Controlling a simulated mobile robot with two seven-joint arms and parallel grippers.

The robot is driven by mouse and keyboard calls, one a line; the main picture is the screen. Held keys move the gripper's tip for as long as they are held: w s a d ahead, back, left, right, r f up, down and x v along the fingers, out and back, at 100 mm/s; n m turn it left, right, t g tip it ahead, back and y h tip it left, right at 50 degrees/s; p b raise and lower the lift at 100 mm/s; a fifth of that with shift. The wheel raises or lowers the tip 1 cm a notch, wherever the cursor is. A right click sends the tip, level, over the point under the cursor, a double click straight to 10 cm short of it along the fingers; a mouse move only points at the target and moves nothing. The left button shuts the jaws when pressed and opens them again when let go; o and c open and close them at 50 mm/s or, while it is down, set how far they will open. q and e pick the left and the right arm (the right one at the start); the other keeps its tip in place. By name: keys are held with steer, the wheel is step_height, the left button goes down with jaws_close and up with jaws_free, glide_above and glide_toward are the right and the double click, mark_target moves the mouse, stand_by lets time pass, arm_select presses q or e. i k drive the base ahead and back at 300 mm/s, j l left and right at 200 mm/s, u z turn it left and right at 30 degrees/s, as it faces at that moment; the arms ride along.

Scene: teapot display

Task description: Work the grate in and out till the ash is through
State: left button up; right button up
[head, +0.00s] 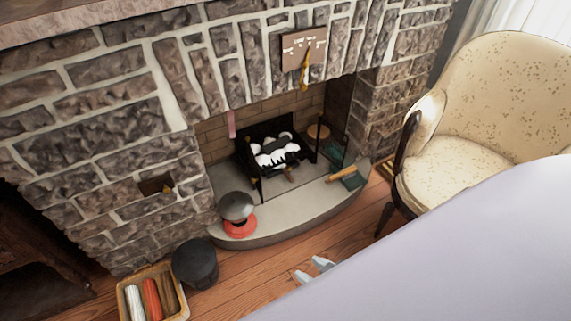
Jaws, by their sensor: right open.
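The black grate (245,155) sits inside the stone fireplace opening, at the centre of the head view. White, ash-like lumps with dark patches (277,152) lie in it. The floor under the grate is mostly hidden, so I cannot tell how much ash is below. My right gripper (312,268) shows only as two pale fingertips past the edge of a large pale lavender shape at the lower right. It is open, with nothing seen between the fingers. It is over the wooden floor, in front of the hearth and apart from the grate. My left gripper is not in view.
A curved stone hearth (290,215) fronts the fireplace. On it are a dark-domed object with a red base (238,215) and a wooden-handled green tool (346,178). A black bucket (196,265) and log basket (181,313) stand left. An armchair (490,100) stands right.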

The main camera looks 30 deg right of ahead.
mark_target(264, 159)
steer(key=i+l+u, duration=0.15)
steer(key=l, duration=0.2)
steer(key=i+l+u, duration=0.15)
steer(key=l, duration=0.25)
steer(key=i+l+u, duration=0.2)
steer(key=l, duration=0.2)
steer(key=i+l+u, duration=0.15)
steer(key=l, duration=0.25)
steer(key=i+l+u, duration=0.15)
steer(key=l, duration=0.3)
steer(key=l+u, duration=0.15)
steer(key=l, duration=0.3)
